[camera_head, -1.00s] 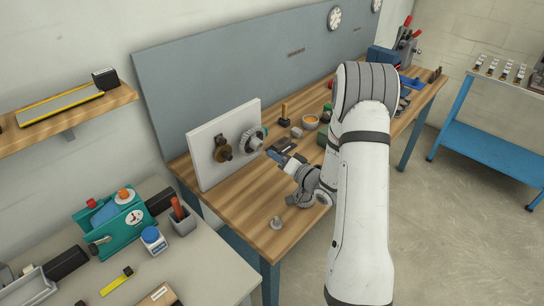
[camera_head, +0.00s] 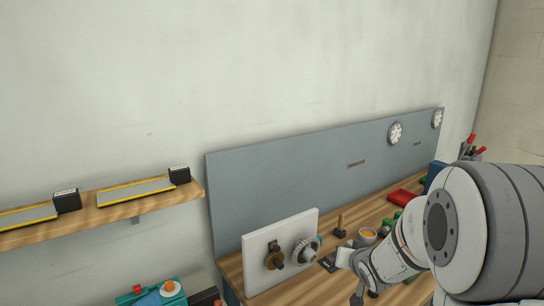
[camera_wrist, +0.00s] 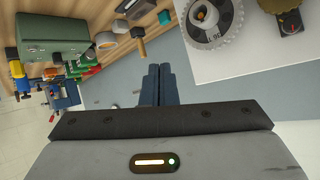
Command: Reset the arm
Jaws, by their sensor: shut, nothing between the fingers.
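My gripper shows in the wrist view (camera_wrist: 158,84), with its two dark blue fingers together and nothing between them. In the head view the gripper (camera_head: 328,262) is a small dark shape at the end of my white arm, close in front of the white panel (camera_head: 256,246). The panel stands on the wooden bench and carries a grey toothed gear (camera_head: 305,251) and a smaller brass part (camera_head: 274,257). In the wrist view the gear (camera_wrist: 212,22) is at the upper right, apart from the fingers.
A wooden shelf (camera_head: 105,212) with flat yellow-edged items hangs on the left wall. A teal device (camera_head: 150,294) is at the bottom left. A green box (camera_wrist: 55,40) shows in the wrist view.

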